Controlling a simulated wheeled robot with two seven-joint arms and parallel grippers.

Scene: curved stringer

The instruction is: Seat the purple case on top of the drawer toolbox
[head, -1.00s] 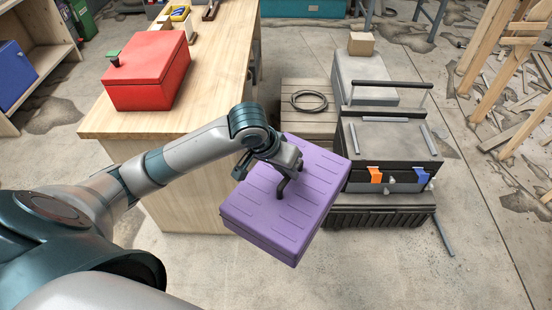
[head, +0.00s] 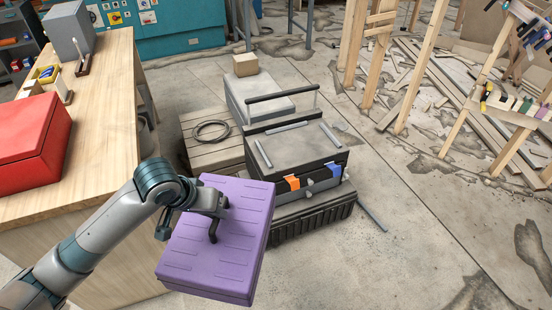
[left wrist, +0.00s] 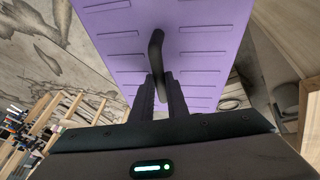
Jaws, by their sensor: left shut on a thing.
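The purple case (head: 222,245) hangs from my left gripper (head: 214,212) in the head view, in front of and to the left of the drawer toolbox. The gripper is shut on the case's dark handle. In the left wrist view the fingers (left wrist: 158,92) close on the handle, and the purple lid (left wrist: 200,50) lies beyond them. The drawer toolbox (head: 298,146) is black and grey, with an orange latch and a blue latch on its front and grey rails on its top. Its top is bare between the rails. The case overlaps its lower left corner in the picture. My right gripper is out of view.
A wooden bench (head: 100,130) with a red box (head: 30,142) stands at the left. A wooden crate with a coiled cable (head: 211,130) is left of the toolbox. A grey case with a cardboard box (head: 245,64) is behind. A metal bar (head: 371,215) lies on the floor at right.

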